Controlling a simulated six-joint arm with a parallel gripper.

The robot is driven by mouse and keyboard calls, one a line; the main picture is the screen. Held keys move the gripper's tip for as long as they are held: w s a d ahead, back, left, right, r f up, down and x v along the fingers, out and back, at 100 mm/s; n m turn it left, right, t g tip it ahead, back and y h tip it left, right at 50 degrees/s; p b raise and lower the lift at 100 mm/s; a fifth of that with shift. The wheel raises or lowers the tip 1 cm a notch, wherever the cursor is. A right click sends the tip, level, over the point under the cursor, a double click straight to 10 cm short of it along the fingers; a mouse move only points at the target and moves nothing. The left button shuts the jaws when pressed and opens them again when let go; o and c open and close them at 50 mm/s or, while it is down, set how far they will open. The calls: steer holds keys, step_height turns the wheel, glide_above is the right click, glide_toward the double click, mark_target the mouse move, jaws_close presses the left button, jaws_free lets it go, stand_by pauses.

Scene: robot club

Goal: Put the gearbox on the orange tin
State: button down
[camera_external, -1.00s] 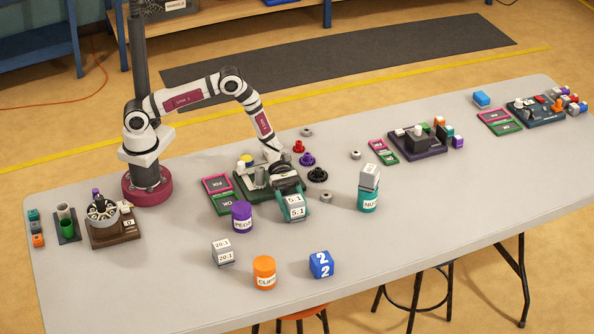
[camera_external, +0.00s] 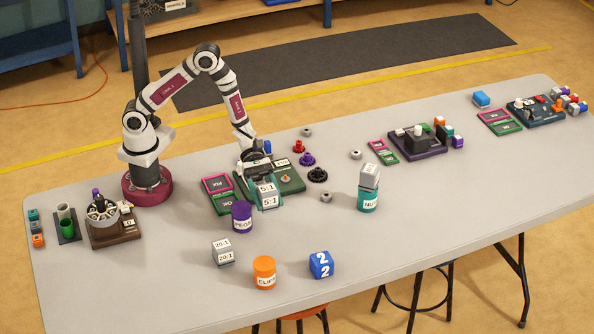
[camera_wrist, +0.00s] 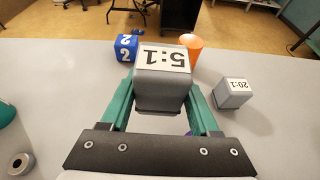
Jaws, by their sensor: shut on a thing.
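My gripper (camera_external: 264,193) has teal fingers that are shut on a grey gearbox (camera_external: 267,201) with white 5:1 labels. In the wrist view the gearbox (camera_wrist: 163,75) sits between the fingertips, above the table. The orange tin (camera_external: 264,273), labelled CLIPS, stands upright near the table's front edge, in front of my gripper and apart from it. In the wrist view the tin (camera_wrist: 196,42) is partly hidden behind the held gearbox. A second grey gearbox (camera_external: 222,252), labelled 20:1, stands on the table left of the orange tin.
A purple tin (camera_external: 242,217) stands close to the left of the held gearbox. A blue cube (camera_external: 321,265) marked 2 is right of the orange tin. A teal tin (camera_external: 367,203) bears another grey block (camera_external: 369,176). A dark green fixture board (camera_external: 289,181) lies behind my gripper.

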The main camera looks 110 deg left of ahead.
steer(key=shift+s+d+r, duration=0.2)
steer(key=shift+d+r, duration=0.1)
steer(key=shift+d, duration=0.25)
steer(key=s+d+r+m+g+h, duration=0.15)
steer(key=d+r, duration=0.25)
steer(key=d, duration=0.8)
steer(key=d+r+m+g+h, duration=0.1)
steer(key=d+r+m+g, duration=0.2)
steer(key=d, duration=0.9)
glide_above(264, 263)
steer(key=shift+n+t, duration=0.25)
steer(key=shift+t, duration=0.1)
step_height(264, 263, down, 6)
steer(key=shift+s+d+r, duration=0.1)
steer(key=shift+d, duration=0.05)
step_height(264, 263, down, 4)
steer(key=shift+f, duration=0.1)
steer(key=shift+f, duration=0.1)
steer(key=shift+c, duration=0.6)
jaws_free()
